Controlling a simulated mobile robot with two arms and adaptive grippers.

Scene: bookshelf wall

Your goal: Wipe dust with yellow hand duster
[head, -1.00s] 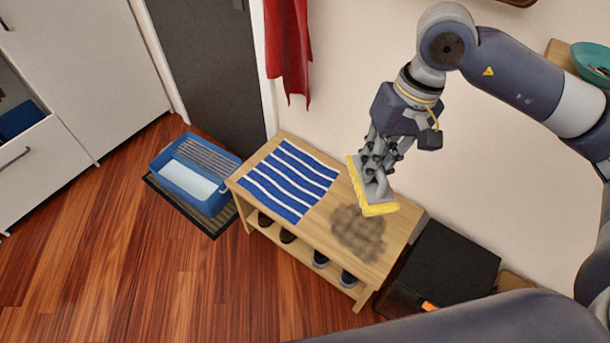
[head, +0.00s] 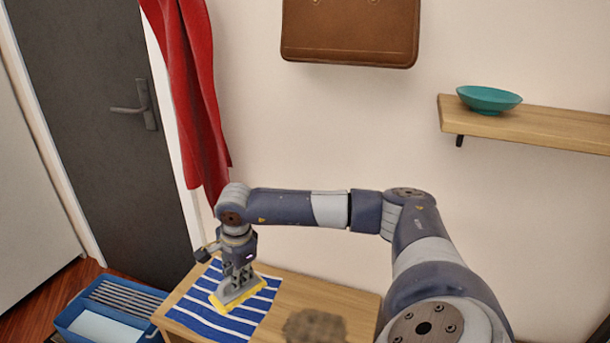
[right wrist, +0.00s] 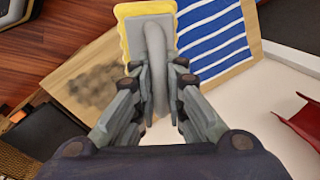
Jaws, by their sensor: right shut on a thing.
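The yellow hand duster (head: 237,291) has a grey handle and a yellow pad. My right gripper (head: 238,278) is shut on its handle, over the blue-and-white striped cloth on the wooden bench. In the right wrist view the fingers (right wrist: 156,88) close around the grey handle of the duster (right wrist: 127,30). I cannot tell whether the pad touches the cloth. The dark dust patch (head: 315,325) lies on the bench to the right of the cloth; it also shows in the right wrist view (right wrist: 97,87). My left gripper is not seen.
The wooden bench (head: 290,295) stands against the wall. The striped cloth (head: 205,315) covers its left part. A blue litter tray (head: 100,325) is on the floor at left. A red cloth (head: 190,90) hangs above. A shelf (head: 560,127) holds a teal bowl (head: 490,99).

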